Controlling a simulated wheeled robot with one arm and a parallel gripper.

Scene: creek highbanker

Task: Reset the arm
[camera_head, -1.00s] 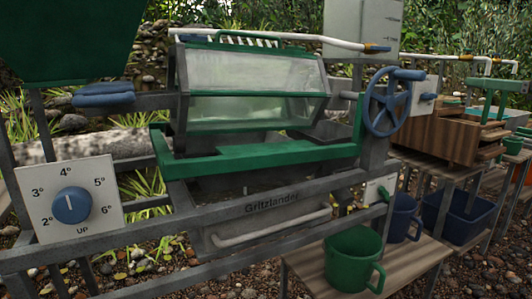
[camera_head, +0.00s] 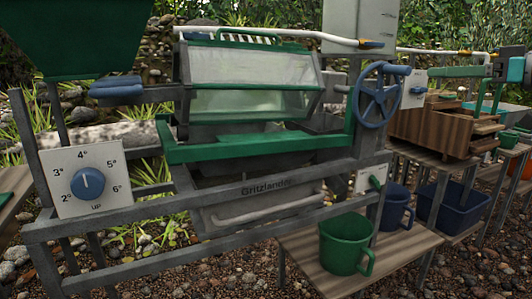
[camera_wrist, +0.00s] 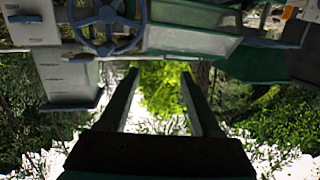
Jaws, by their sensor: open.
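My gripper (camera_wrist: 161,78) shows in the wrist view with its two dark green fingers spread apart and nothing between them. Bright foliage shows in the gap. In the head view, the green fingers of my gripper (camera_head: 432,72) reach in from the right edge, pointing left, with the grey and blue wrist behind them. From that side the gap between the fingers cannot be made out. The blue handwheel (camera_head: 380,97) of the highbanker is to the left of the fingers in the picture. It also shows upside down in the wrist view (camera_wrist: 106,25), apart from the fingers.
The grey-framed Gritzlander machine (camera_head: 270,190) with its green bar fills the middle. A dial plate (camera_head: 88,183) is at left, under a green hopper (camera_head: 75,35). A green mug (camera_head: 345,243) stands on a wooden bench (camera_head: 400,255). Wooden sluice boxes (camera_head: 435,130) and a blue tub (camera_head: 452,205) are at right.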

